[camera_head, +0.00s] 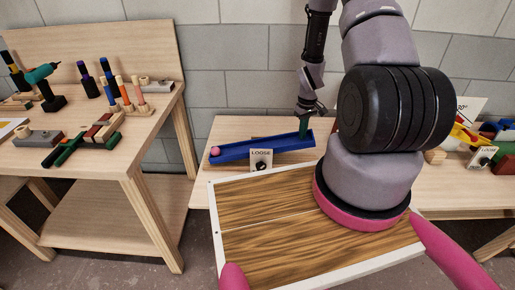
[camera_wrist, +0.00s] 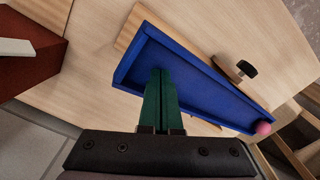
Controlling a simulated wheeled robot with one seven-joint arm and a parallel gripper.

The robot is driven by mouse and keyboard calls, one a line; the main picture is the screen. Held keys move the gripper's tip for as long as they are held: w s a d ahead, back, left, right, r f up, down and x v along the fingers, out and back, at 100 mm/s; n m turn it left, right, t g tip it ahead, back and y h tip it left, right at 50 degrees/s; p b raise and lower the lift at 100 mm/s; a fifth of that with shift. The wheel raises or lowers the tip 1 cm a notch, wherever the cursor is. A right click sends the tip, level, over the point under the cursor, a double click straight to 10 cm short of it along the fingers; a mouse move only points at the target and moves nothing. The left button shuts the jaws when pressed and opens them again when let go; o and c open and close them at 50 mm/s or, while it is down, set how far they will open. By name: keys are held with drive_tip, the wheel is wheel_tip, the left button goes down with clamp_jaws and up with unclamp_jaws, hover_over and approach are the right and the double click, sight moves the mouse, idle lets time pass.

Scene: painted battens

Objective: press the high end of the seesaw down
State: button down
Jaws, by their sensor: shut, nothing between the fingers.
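The seesaw is a blue trough (camera_head: 250,149), tilted with its left end low and its right end high. A pink ball (camera_head: 215,151) sits at its low end. In the wrist view the blue trough (camera_wrist: 195,80) runs from upper left to the pink ball (camera_wrist: 263,129) at lower right. My gripper (camera_head: 304,128) has green fingers that are shut and empty. It points down at the high end, and in the wrist view its fingertips (camera_wrist: 161,72) overlap the trough near that end. I cannot tell whether they touch the trough floor.
A card reading LOOSE with a black knob (camera_head: 261,161) stands in front of the trough. A wooden table (camera_head: 152,134) with tools is at left. Blocks and another LOOSE card (camera_head: 484,157) are at right. My arm hides part of the bench.

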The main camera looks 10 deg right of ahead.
drive_tip(key=shift+f, duration=3.95)
drive_tip(key=shift+r, duration=0.15)
idle(0.3)
drive_tip(key=shift+r, duration=5.85)
drive_tip(key=shift+w+r, duration=0.1)
drive_tip(key=shift+r, duration=0.1)
drive_tip(key=s+a+r+m+t, duration=0.1)
drive_tip(key=a+r+m+t, duration=0.15)
drive_tip(key=r, duration=1.25)
drive_tip(key=s+a+r+m+t, duration=0.1)
drive_tip(key=a+r, duration=0.2)
drive_tip(key=r, duration=1.1)
drive_tip(key=s+a+r+m+t+y, duration=0.1)
drive_tip(key=s+a+r, duration=0.3)
drive_tip(key=s+r, duration=0.4)
drive_tip(key=s+a+r+m+t+y, duration=0.1)
drive_tip(key=s+a+r, duration=0.3)
drive_tip(key=s+r, duration=0.5)
drive_tip(key=shift+s+r+m+t, duration=0.25)
drive_tip(key=shift+s+m+t, duration=0.2)
drive_tip(key=shift+m+t, duration=0.35)
